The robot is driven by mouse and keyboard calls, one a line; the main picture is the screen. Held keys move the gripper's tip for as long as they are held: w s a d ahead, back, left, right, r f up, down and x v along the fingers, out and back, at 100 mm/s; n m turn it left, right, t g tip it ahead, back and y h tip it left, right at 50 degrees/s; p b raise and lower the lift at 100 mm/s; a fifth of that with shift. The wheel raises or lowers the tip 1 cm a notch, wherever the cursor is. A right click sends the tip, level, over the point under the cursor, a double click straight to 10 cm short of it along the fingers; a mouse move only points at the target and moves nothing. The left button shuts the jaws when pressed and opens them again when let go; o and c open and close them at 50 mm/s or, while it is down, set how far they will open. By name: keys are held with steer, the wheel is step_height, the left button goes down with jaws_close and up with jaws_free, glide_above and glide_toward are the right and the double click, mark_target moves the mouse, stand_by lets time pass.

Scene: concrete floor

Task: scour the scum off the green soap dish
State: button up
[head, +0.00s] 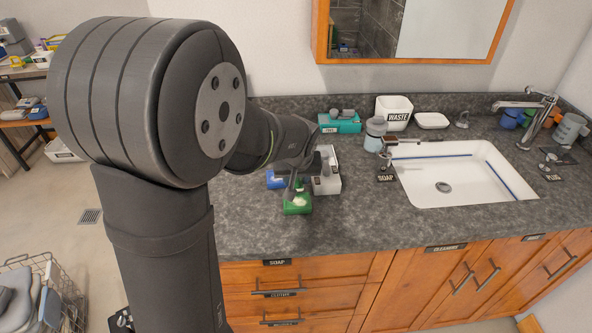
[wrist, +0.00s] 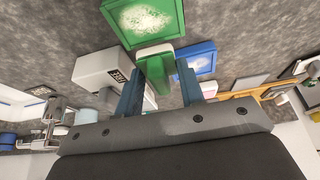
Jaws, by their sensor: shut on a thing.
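The green soap dish (head: 297,208) lies on the grey counter near its front edge, with a whitish patch of scum on it. It also shows at the top of the wrist view (wrist: 172,33), scum patch visible. My gripper (wrist: 160,82) is shut on a small green block with a pale edge (wrist: 155,66), which looks like a scrubber. The block is close to the green dish; I cannot tell whether they touch. In the head view my gripper (head: 296,184) is just above and behind the dish, and my arm hides part of the area.
A blue dish (head: 273,180) with a pale patch lies beside the green one on the left. A white-grey box (head: 328,184) stands close on the right. Counter right of the box is clear.

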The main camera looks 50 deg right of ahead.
mark_target(297, 200)
steer(key=shift+f, duration=0.5)
steer(key=shift+s+a+f, duration=0.4)
steer(key=shift+f, duration=0.25)
steer(key=shift+c, duration=0.4)
steer(key=shift+s+a, duration=1.85)
steer(key=w+d, duration=0.4)
steer(key=shift+w+d+r, duration=0.1)
steer(key=shift+w+d, duration=0.15)
steer(key=shift+w, duration=0.05)
steer(key=shift+s+a, duration=2.1)
steer(key=shift+s, duration=0.15)
steer(key=shift+w+d, duration=1)
steer(key=shift+w, duration=0.05)
steer(key=shift+w+d, duration=0.2)
steer(key=shift+w, duration=0.05)
steer(key=shift+w+d+r, duration=0.1)
steer(key=shift+w+d, duration=0.8)
steer(key=shift+d, duration=0.05)
steer(key=shift+r, duration=4)
